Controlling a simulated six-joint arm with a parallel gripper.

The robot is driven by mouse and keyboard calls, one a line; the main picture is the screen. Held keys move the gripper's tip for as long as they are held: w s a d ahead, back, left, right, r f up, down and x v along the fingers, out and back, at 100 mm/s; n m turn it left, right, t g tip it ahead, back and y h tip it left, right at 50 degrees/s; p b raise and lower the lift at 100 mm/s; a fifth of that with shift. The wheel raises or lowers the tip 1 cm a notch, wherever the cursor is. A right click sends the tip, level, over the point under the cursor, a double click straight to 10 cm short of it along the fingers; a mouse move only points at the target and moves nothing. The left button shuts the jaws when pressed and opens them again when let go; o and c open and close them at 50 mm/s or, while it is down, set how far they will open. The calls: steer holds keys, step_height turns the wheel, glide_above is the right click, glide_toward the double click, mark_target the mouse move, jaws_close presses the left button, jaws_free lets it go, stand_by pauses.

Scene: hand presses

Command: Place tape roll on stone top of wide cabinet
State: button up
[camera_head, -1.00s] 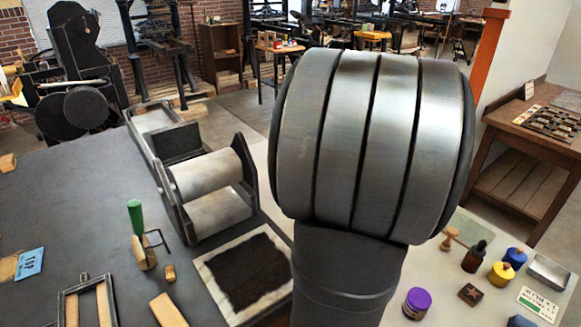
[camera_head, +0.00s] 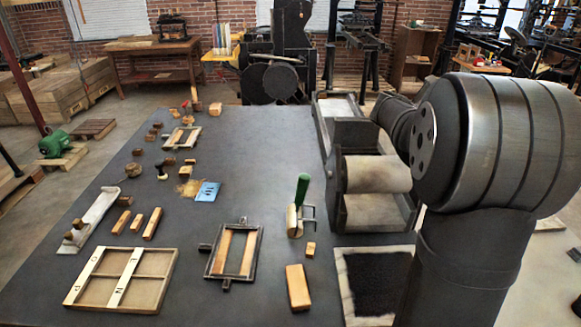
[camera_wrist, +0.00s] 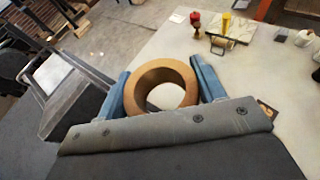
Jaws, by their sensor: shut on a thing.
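The tape roll (camera_wrist: 134,92) is a thick brown ring in the wrist view, with its hole facing the camera. My gripper (camera_wrist: 161,72) is shut on it, with a blue finger against each side. The roll is held over the scene; its exact height cannot be told. In the head view, a wide dark grey top (camera_head: 265,170) looks like the stone top. It carries several tools and wood pieces. My gripper and the roll do not show in the head view, where my arm fills the right side.
A pale top (camera_wrist: 228,85) with small jars lies beyond the roll in the wrist view. On the dark top, a roller press (camera_head: 372,175), a green-handled tool (camera_head: 302,190), wooden frames (camera_head: 122,280) and a wood block (camera_head: 297,288) stand. Bare patches lie between them.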

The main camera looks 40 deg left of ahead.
steer(key=s+a+n+y, duration=0.25)
steer(key=s+a, duration=0.25)
steer(key=a, duration=0.6)
steer(key=s+a+n+y, duration=0.25)
steer(key=s+a, duration=0.25)
steer(key=a, duration=0.6)
steer(key=n+g+y, duration=0.4)
steer(key=n+y, duration=0.1)
glide_above(246, 194)
steer(key=shift+y, duration=0.3)
steer(key=f, duration=2.8)
steer(key=shift+w+a, duration=0.2)
steer(key=shift+f, duration=0.1)
steer(key=o, duration=1)
steer(key=shift+f, duration=0.1)
steer(key=shift+s+d+r, duration=0.1)
steer(key=shift+s+r, duration=0.05)
steer(key=shift+r, duration=0.1)
steer(key=v, duration=1.1)
steer(key=shift+s+d+r, duration=0.1)
steer(key=shift+s+d, duration=0.15)
